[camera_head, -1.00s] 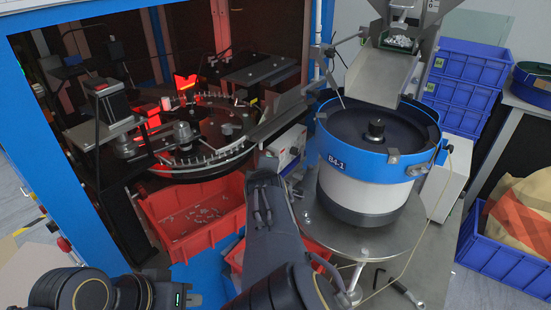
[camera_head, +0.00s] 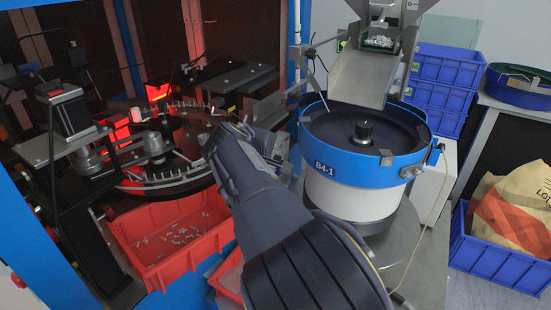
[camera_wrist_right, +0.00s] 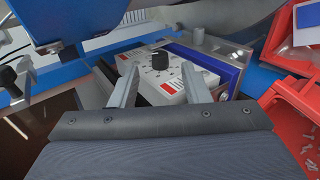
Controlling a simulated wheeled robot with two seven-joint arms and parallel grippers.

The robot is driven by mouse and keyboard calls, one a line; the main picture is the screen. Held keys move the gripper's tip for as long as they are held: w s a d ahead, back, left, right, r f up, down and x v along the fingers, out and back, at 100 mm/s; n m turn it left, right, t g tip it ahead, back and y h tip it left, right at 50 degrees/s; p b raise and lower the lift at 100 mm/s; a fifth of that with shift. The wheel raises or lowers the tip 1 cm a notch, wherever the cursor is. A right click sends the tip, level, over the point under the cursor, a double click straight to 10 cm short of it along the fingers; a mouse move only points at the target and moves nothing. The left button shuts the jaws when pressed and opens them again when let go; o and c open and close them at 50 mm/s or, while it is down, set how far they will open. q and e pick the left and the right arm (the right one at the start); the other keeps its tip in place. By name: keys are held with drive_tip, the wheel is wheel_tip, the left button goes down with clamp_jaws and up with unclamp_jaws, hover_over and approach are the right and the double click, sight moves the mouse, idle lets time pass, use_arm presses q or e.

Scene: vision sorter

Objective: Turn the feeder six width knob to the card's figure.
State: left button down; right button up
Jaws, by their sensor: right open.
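In the right wrist view a white control box (camera_wrist_right: 172,88) carries a black round knob (camera_wrist_right: 160,59) on its face, with red labels and small dark marks too small to read. My right gripper (camera_wrist_right: 160,68) is open; its two fingers point at the box, one on each side of the knob in the picture, and I see no contact. In the head view my right gripper (camera_head: 258,138) is left of the blue-rimmed bowl feeder (camera_head: 365,172) labelled B4-1, and my arm hides the box. I cannot identify the figure card. My left gripper is out of view.
A red bin of small metal parts (camera_head: 152,267) stands below the round dial machine (camera_head: 160,178). A sloped metal chute (camera_head: 360,77) overhangs the bowl. Blue crates (camera_head: 447,68) are stacked behind, and another blue crate (camera_head: 500,262) holds a sack at right.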

sight(277, 160)
drive_tip(key=x, duration=0.4)
drive_tip(key=shift+w+d+f, duration=0.1)
drive_tip(key=shift+w+d, duration=0.05)
